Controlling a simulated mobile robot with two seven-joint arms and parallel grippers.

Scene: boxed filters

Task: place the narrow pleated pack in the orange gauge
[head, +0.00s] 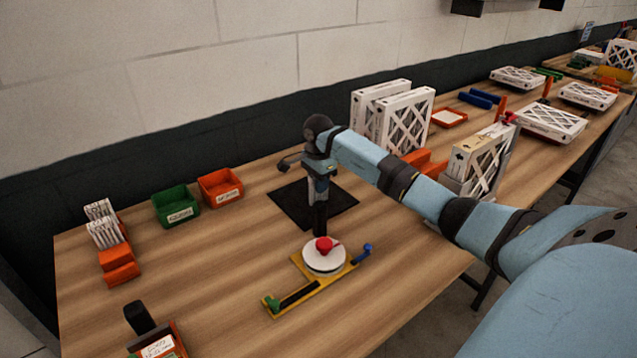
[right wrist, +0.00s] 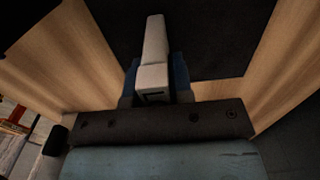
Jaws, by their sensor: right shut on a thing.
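My right gripper (head: 319,218) points down over a black mat (head: 345,207) in the middle of the table. In the right wrist view it is shut on a pale, narrow thing (right wrist: 154,50), with blue finger parts on both sides. I cannot tell for sure that this is the narrow pleated pack. Small white pleated packs (head: 103,228) stand at the left by orange stepped blocks (head: 116,262). Another orange piece (head: 428,163) lies partly behind my right arm. I cannot tell which orange piece is the gauge. My left gripper is out of view.
A yellow fixture (head: 310,290) with a white disc and red knob stands in front of the mat. Green (head: 175,205) and orange (head: 221,188) bins stand behind left. Large framed filters (head: 405,118) stand behind my arm. Table between left packs and fixture is clear.

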